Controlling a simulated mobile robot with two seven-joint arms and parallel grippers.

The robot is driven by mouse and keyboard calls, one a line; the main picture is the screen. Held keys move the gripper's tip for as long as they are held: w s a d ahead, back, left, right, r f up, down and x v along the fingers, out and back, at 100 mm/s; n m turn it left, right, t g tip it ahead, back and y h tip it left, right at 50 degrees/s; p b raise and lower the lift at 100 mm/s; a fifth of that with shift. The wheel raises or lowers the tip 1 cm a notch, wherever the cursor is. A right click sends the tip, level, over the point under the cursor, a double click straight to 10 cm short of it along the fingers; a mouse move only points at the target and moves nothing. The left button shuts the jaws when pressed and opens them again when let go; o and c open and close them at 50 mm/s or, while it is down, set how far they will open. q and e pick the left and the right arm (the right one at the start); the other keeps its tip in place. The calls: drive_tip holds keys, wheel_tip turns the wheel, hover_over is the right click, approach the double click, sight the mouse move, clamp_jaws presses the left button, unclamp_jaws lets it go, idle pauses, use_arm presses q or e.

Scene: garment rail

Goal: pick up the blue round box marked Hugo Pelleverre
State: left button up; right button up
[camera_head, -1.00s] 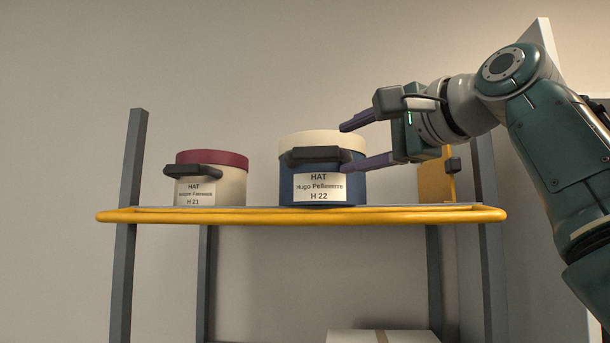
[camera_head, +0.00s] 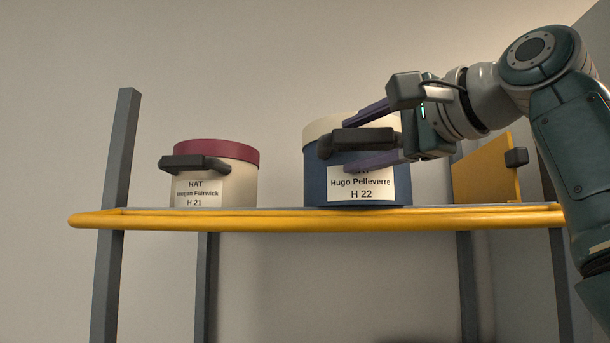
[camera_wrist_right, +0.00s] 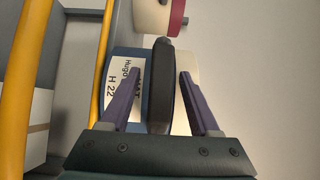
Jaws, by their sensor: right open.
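The blue round box (camera_head: 322,182) has a cream lid, a dark handle (camera_head: 362,141) on its front and a label reading Hugo Pelleverre, H 22. It stands upright on the shelf. My right gripper (camera_head: 348,144) is open, one finger above the handle and one below it, in front of the box. In the right wrist view the handle (camera_wrist_right: 161,88) lies between the two spread fingers (camera_wrist_right: 160,73), and the label is partly covered by one finger. My left gripper is not in view.
A cream round box (camera_head: 240,185) with a dark red lid, marked H 21, stands to the left on the same shelf. The shelf's yellow front rail (camera_head: 270,221) runs below both boxes. A yellow panel (camera_head: 487,170) stands at the shelf's right end.

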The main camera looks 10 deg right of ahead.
drive_tip(key=shift+s, duration=0.1)
drive_tip(key=shift+c, duration=0.3)
clamp_jaws()
idle(0.9)
